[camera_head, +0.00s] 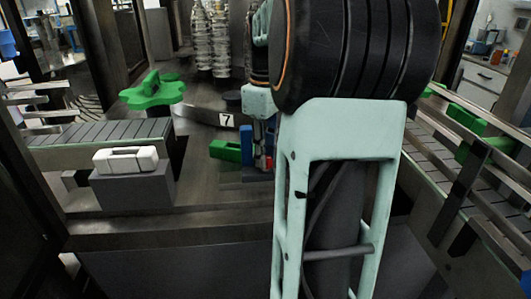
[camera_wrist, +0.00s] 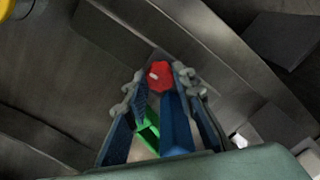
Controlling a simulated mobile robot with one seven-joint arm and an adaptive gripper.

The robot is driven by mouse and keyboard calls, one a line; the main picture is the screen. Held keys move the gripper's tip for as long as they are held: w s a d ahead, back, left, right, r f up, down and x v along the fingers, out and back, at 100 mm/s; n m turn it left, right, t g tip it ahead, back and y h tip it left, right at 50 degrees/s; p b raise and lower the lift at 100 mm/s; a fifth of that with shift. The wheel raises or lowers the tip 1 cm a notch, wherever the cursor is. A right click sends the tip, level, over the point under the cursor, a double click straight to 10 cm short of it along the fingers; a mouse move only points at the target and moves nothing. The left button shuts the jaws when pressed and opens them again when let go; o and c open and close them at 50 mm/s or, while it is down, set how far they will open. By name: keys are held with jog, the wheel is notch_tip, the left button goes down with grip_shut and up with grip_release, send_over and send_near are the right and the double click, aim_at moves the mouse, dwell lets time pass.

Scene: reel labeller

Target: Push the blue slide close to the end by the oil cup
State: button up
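The blue slide (camera_head: 246,144) is a small upright block beside a green block (camera_head: 225,150), low in the middle of the head view. In the wrist view a blue bar (camera_wrist: 176,128), likely the slide, lies between my fingers, nearer the right one, with green (camera_wrist: 148,132) to its left. My gripper (camera_wrist: 158,80) is open, its fingertips on either side of a red knob (camera_wrist: 160,75). I cannot tell if a finger touches the blue bar. In the head view my arm hides most of the gripper. I cannot make out an oil cup for certain.
A plate marked 7 (camera_head: 226,120) stands behind the green block. To the left are a green star-shaped knob (camera_head: 153,93) and a white handle (camera_head: 126,159) on a grey block. Slatted conveyors run at left (camera_head: 100,132) and right (camera_head: 440,145). Metal ledges flank the fingers.

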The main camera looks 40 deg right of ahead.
grip_shut()
jog(key=shift+r+m, duration=0.1)
jog(key=shift+m, duration=0.2)
jog(key=m+p, duration=0.2)
jog(key=m, duration=0.2)
jog(key=shift+p, duration=0.35)
jog(key=m+p, duration=0.2)
jog(key=m, duration=0.3)
jog(key=shift+m, duration=0.4)
jog(key=o, duration=0.6)
grip_release()
jog(key=shift+o, duration=0.2)
